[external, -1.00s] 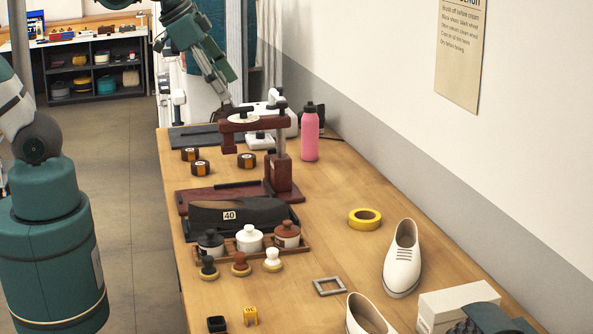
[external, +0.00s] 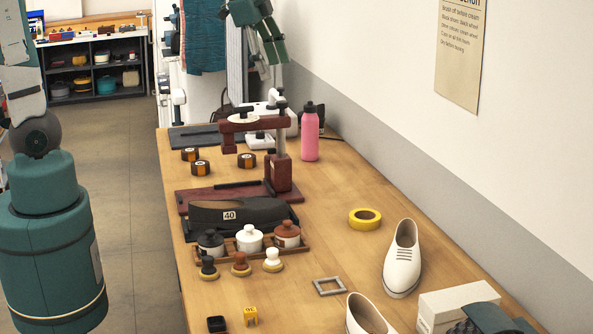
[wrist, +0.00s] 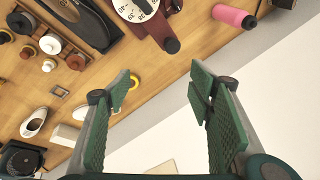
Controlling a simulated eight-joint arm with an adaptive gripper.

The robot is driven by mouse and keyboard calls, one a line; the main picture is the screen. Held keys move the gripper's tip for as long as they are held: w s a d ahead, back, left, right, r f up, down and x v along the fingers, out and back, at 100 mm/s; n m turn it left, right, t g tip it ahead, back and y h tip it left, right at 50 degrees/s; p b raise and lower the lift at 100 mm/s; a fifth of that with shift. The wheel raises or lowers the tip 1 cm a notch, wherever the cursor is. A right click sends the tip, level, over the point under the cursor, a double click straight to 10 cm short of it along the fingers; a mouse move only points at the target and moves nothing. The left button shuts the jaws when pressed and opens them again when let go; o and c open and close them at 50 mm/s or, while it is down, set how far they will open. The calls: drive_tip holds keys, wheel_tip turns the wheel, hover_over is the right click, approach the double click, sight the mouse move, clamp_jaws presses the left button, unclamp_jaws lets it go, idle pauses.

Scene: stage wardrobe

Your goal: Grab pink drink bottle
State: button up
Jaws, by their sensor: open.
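The pink drink bottle (external: 310,137) with a black cap stands upright at the far right part of the workbench, near the wall. My gripper (external: 273,70) is in the air above and left of the bottle in the external view. In the wrist view my gripper (wrist: 160,88) has its green-padded fingers wide apart with nothing between them.
A dark red press (external: 283,172) stands just left of the bottle, with a white machine (external: 268,112) behind. The wall (external: 390,90) bounds the right side.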

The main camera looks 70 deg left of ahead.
drive_tip(key=w+a+f+m+g+p, duration=0.2)
drive_tip(key=w+a+f+m, duration=0.3)
drive_tip(key=w+a, duration=0.75)
drive_tip(key=m+g+p, duration=0.1)
drive_tip(key=m+g, duration=0.1)
drive_tip(key=m, duration=0.3)
approach(310, 105)
drive_tip(key=shift+h, duration=0.4)
drive_tip(key=f, duration=0.5)
drive_tip(key=a+f, duration=0.1)
drive_tip(key=f, duration=0.1)
drive_tip(key=shift+w+f, duration=0.1)
drive_tip(key=shift+f, duration=0.1)
drive_tip(key=shift+a+f, duration=0.35)
drive_tip(key=shift+f, duration=0.05)
drive_tip(key=shift+f, duration=1.3)
drive_tip(key=shift+w+f+p, duration=0.1)
drive_tip(key=shift+f+p, duration=0.35)
drive_tip(key=shift+f, duration=2.15)
